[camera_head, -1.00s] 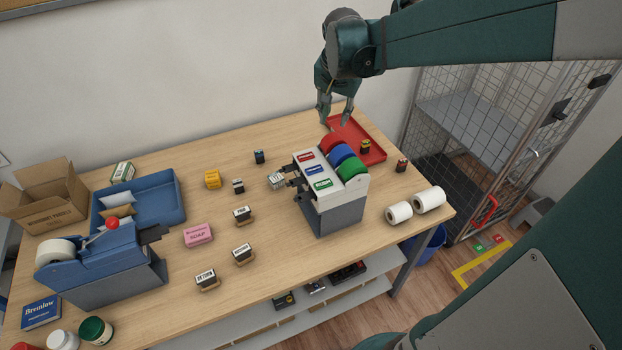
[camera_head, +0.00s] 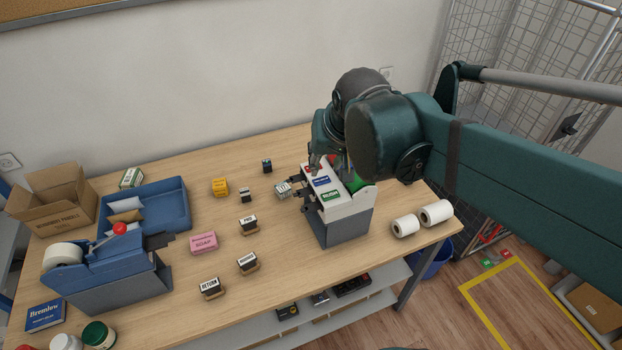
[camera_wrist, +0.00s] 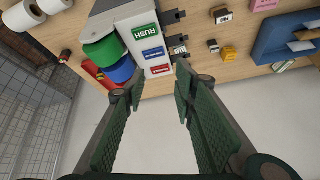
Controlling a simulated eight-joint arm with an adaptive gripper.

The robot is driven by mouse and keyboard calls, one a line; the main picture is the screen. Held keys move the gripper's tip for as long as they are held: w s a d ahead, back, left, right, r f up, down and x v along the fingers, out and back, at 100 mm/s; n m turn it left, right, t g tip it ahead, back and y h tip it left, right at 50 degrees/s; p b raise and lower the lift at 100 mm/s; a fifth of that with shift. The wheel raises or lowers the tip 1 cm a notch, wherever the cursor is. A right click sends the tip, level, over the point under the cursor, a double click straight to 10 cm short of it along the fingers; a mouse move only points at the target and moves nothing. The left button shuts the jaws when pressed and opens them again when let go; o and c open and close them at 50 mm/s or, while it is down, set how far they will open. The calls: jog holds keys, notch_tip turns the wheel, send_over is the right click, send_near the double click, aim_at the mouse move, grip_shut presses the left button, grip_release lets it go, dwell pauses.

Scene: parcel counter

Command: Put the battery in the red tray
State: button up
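A small dark block with a blue part (camera_head: 267,166), which may be the battery, stands near the table's back edge, left of the label dispenser. Its label is too small to read. The red tray is hidden behind my arm in the head view; a red edge behind the rolls in the wrist view (camera_wrist: 91,69) looks like part of it. My gripper (camera_wrist: 160,80) is open and empty, its two fingers well apart. It is over the back of the table, by the dispenser; in the head view my wrist hides most of it.
The grey-white dispenser (camera_head: 343,225) with coloured rolls stands close to my gripper. A yellow box (camera_head: 220,187), several stamps and a pink soap box (camera_head: 203,243) lie to its left. A blue tray (camera_head: 172,200) is farther left. White rolls (camera_head: 404,226) lie at right.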

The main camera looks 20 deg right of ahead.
jog(key=s+a+f+n+t, duration=0.1)
jog(key=s+a+f+n, duration=0.1)
jog(key=s, duration=0.6)
jog(key=a+n, duration=0.1)
jog(key=a, duration=0.1)
jog(key=shift+a+f+n+y, duration=0.25)
jog(key=shift+a+n+y, duration=0.05)
jog(key=shift+a+y, duration=0.1)
